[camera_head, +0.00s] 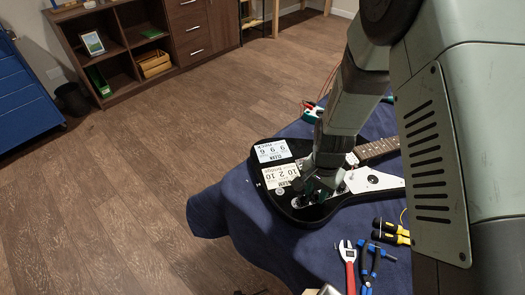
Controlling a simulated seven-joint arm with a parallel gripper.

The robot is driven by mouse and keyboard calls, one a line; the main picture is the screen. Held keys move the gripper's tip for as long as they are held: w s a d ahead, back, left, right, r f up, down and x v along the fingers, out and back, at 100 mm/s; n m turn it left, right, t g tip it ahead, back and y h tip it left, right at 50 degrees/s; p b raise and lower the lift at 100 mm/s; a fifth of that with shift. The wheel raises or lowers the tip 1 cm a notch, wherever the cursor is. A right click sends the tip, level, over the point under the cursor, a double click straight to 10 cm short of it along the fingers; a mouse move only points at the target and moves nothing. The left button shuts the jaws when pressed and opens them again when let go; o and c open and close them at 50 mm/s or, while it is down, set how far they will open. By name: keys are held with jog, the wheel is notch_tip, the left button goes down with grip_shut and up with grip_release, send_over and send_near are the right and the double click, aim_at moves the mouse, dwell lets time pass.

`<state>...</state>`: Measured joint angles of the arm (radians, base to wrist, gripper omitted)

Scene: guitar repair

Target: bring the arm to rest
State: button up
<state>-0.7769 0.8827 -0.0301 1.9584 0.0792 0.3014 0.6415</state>
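My arm reaches down from the upper right in the head view. My gripper (318,188) is over the lower body of a black electric guitar (318,212) with a white pickguard. The gripper is dark against the black body, and its fingers are hard to make out. I cannot tell whether it is open, touches the guitar or holds anything. The guitar lies on a blue cloth (236,208) that covers a table. Its neck (375,149) runs up to the right and passes behind my arm.
A teal and red tool (312,113) lies behind the guitar. A brown shelf unit (120,40) and a blue cabinet (22,95) stand beyond open wooden floor.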

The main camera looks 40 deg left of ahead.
dwell(0.3)
jog(key=c, duration=0.5)
jog(key=m, duration=0.6)
jog(key=shift+m, duration=0.4)
jog(key=m, duration=0.5)
jog(key=o, duration=0.5)
jog(key=n, duration=0.3)
jog(key=shift+n, duration=0.3)
jog(key=n, duration=0.5)
